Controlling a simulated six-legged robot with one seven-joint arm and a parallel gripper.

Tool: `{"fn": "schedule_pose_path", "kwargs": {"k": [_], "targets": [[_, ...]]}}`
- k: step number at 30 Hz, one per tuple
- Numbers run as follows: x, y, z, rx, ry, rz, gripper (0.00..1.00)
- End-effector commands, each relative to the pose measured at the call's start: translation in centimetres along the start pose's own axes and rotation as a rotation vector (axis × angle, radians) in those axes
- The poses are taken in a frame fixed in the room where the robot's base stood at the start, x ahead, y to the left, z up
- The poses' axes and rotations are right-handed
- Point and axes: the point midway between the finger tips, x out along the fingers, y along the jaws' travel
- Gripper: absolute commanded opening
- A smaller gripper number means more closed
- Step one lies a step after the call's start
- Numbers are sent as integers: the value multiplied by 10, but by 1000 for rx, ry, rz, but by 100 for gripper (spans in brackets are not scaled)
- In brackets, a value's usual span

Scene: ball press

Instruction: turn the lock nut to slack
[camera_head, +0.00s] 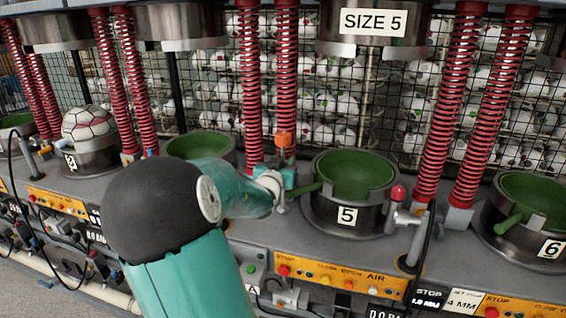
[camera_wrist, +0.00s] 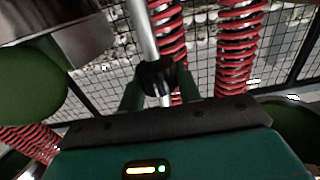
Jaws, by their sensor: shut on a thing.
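The lock nut (camera_wrist: 158,76) shows in the wrist view as a dark collar on a bright metal rod (camera_wrist: 143,32). The two green fingers of my gripper (camera_wrist: 160,88) stand on either side of it and are shut on it. The nut cannot be made out there. Its turn angle and how tight it is cannot be told.
Red spring columns (camera_head: 250,90) stand close behind my gripper. A SIZE 5 upper die (camera_head: 372,45) hangs above the mould. A red-topped post (camera_head: 398,193) stands to the right. A yellow button panel (camera_head: 345,276) runs along the front. A ball (camera_head: 88,124) sits at the left station.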

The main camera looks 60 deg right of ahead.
Motion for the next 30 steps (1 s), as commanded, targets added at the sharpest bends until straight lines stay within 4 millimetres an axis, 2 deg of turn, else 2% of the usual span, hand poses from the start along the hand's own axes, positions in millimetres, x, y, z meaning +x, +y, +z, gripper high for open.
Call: {"fn": "schedule_pose_path", "kwargs": {"k": [3,4,6,7,15,19,30], "targets": [[0,1,-1,1,3,2,11],[0,1,-1,1,3,2,38],[0,1,-1,1,2,2,51],[0,1,-1,0,2,2,55],[0,0,0,0,1,1,55],[-7,-1,0,2,1,0,55],[-62,-1,0,6,0,-2,55]]}}
